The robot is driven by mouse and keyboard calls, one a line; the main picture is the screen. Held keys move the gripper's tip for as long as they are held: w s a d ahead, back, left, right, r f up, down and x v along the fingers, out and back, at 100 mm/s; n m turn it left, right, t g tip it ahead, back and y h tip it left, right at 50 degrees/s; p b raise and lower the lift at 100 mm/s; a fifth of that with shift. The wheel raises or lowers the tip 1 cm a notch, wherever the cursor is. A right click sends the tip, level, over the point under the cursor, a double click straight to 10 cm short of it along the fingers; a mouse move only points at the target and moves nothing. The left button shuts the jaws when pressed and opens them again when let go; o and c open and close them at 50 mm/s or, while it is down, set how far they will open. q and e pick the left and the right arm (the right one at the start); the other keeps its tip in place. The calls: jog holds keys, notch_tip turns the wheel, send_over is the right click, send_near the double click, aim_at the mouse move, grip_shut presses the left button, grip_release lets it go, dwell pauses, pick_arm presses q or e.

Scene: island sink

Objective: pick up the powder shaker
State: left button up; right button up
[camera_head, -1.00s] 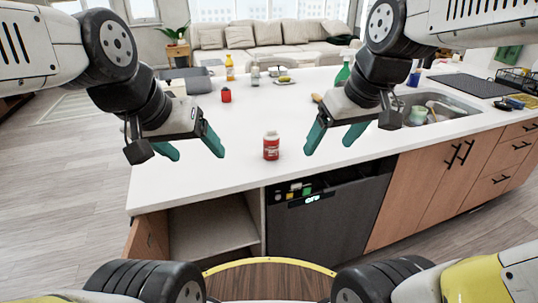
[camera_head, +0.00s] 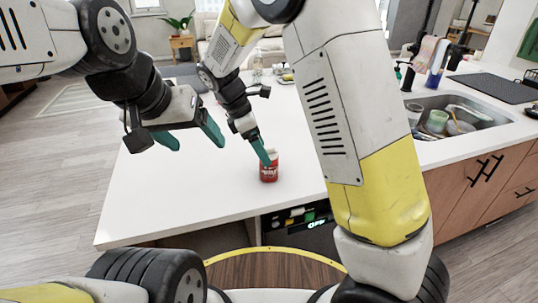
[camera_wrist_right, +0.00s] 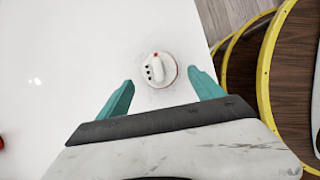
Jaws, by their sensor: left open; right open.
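The powder shaker is a small red jar with a white top (camera_head: 269,172), upright on the white counter. In the right wrist view its white lid with dark holes (camera_wrist_right: 158,66) shows from above. My right gripper (camera_wrist_right: 160,80) is open over it, with the teal fingertips to the left and right of the lid and a gap on both sides. In the head view one right fingertip (camera_head: 264,154) overlaps the shaker's upper edge; the other finger is hidden. My left gripper (camera_head: 192,137) is open and empty above the counter, left of the shaker.
The white counter (camera_head: 170,205) is clear around the shaker, whose place is close to the front edge. A sink (camera_head: 458,118) with cups lies at the right. My right arm hides much of the counter's middle. A bottle (camera_head: 257,73) stands at the back.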

aim_at(270, 174)
jog(key=x, duration=0.6)
jog(key=c, duration=1.6)
